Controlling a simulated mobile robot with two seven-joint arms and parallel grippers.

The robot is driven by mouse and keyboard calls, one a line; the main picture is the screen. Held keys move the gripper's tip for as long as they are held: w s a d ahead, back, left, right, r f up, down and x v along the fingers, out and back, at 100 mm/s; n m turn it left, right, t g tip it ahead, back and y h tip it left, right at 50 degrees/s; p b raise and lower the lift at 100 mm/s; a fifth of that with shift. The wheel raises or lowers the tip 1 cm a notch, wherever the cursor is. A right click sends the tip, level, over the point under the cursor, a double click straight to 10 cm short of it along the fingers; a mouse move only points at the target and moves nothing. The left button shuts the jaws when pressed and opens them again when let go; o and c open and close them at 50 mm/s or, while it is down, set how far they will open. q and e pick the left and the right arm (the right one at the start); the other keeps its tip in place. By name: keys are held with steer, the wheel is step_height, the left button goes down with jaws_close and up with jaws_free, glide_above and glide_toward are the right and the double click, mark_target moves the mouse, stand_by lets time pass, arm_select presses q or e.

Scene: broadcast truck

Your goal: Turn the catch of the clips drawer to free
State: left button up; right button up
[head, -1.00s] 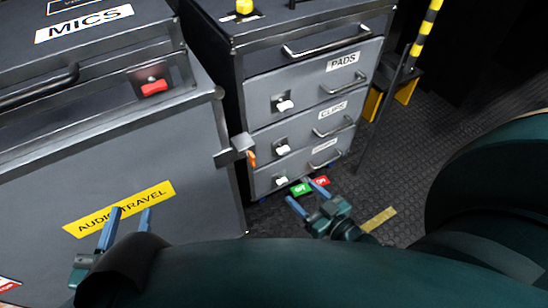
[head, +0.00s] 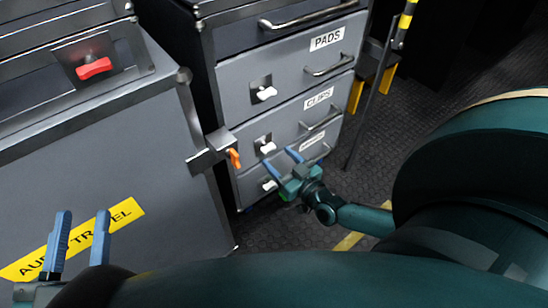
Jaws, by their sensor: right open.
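The clips drawer (head: 288,124) is the middle of the labelled drawers in the grey cabinet, marked by a white CLIPS label (head: 318,97). Its catch (head: 267,146) is a small white lever on a dark plate at the drawer's left side, lying roughly sideways. My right gripper (head: 281,160) is open and empty, just below and right of that catch in the picture; contact cannot be told. It partly covers the bottom drawer. My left gripper (head: 83,214) is open and empty in front of the AUDIO TRAVEL case (head: 155,170).
The pads drawer's white catch (head: 265,91) is above and the bottom drawer's catch (head: 270,184) below. An orange lever (head: 234,158) on a metal bracket juts beside the cabinet's left edge. Bar handles (head: 320,130) stick out from the drawers.

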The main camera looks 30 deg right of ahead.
mark_target(267, 147)
arm_select(q)
steer(key=shift+w+a+r+m+t+h+b, duration=0.15)
steer(key=shift+r+m+t+h+b, duration=0.1)
steer(key=shift+r, duration=0.15)
steer(key=shift+w+d+r+m+t+h+b, duration=0.15)
steer(key=shift+r+m, duration=0.1)
steer(key=shift+r, duration=0.15)
arm_select(e)
steer(key=shift+w+a, duration=0.15)
steer(key=shift+w, duration=1.4)
arm_select(q)
steer(key=shift+a, duration=0.1)
arm_select(e)
steer(key=c, duration=1)
